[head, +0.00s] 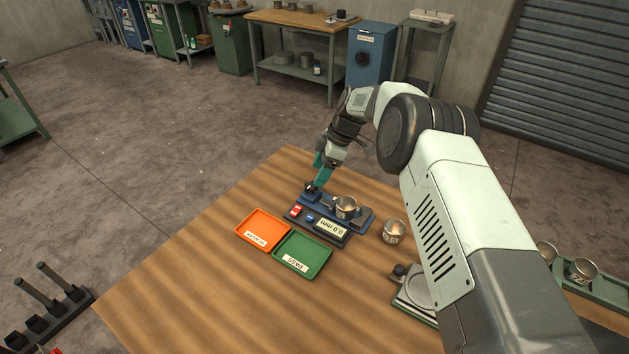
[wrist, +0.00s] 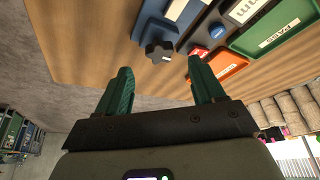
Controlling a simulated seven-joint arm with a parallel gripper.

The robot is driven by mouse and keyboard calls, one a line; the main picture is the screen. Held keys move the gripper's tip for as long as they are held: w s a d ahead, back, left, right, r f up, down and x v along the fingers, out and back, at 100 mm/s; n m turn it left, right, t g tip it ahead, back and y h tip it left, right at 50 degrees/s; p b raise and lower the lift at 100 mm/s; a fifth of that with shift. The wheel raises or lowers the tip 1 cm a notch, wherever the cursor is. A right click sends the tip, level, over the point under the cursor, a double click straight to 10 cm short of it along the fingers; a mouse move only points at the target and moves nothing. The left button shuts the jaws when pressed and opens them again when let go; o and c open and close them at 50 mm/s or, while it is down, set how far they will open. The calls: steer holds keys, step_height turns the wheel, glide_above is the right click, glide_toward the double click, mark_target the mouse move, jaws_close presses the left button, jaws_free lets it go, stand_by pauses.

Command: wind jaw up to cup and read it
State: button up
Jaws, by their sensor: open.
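My gripper (head: 318,176) is at the far left end of the blue measuring fixture (head: 362,217). In the wrist view my gripper's green fingers (wrist: 160,72) are open, with the dark star-shaped knob (wrist: 159,52) between and just beyond their tips. I cannot tell whether they touch it. The knob also shows below the fingers in the head view (head: 311,188). A metal cup (head: 346,206) sits upright on the fixture. The gap between jaw and cup is too small to make out. The display (head: 332,229) reads 0.0 mm.
A red button (head: 295,211) and a blue button (head: 310,219) sit beside the display. An orange REWORK tray (head: 263,230) and green PASS tray (head: 303,255) lie in front. Another metal cup (head: 393,233) stands right of the fixture. The table's left side is clear.

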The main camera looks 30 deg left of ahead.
mark_target(311, 189)
steer(key=shift+x, duration=2.35)
steer(key=c, duration=1.1)
steer(key=shift+o, duration=0.2)
